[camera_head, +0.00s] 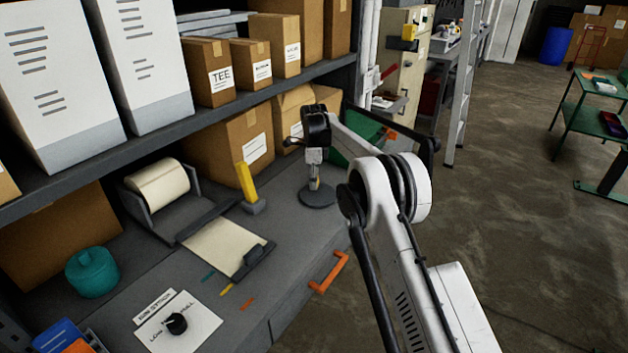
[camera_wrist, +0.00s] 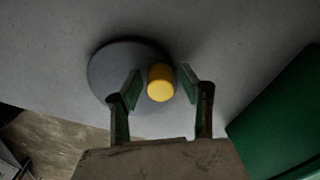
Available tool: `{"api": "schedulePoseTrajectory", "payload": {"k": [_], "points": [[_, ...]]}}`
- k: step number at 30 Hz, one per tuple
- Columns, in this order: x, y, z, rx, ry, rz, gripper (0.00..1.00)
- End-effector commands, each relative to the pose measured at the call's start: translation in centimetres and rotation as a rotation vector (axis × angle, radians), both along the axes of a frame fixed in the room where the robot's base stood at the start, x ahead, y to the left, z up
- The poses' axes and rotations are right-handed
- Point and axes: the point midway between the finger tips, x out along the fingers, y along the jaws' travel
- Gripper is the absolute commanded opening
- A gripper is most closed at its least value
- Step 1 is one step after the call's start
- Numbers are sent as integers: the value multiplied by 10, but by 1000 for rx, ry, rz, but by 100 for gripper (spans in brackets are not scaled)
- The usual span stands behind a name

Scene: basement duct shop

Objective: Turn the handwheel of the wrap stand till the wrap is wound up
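A grey round disc (camera_head: 318,196) lies flat on the bench and looks like the handwheel. In the wrist view the disc (camera_wrist: 108,78) carries a yellow knob (camera_wrist: 160,83), off its middle. My gripper (camera_head: 314,172) points down over the disc. In the wrist view my gripper (camera_wrist: 159,88) is open, one finger on each side of the knob, with a small gap on both sides. A roll of cream sheet (camera_head: 158,185) sits in a grey cradle at left. A flat cream sheet (camera_head: 222,246) lies in front of it, a dark bar at its near end.
Cardboard boxes (camera_head: 228,143) stand behind, below a shelf (camera_head: 190,122). A yellow lever (camera_head: 245,182) stands left of the disc. A teal pot (camera_head: 92,272) is farther left. An orange handle (camera_head: 328,273) is at the bench front.

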Motion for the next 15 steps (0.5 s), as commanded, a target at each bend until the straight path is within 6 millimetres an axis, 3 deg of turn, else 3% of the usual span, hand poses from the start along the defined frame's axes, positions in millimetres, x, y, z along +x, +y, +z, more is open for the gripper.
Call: {"api": "schedulePoseTrajectory", "payload": {"k": [1,8,15], "points": [[0,0,0,0,0,0,29],[0,0,0,0,0,0,0],[0,1,0,0,0,21,0]]}}
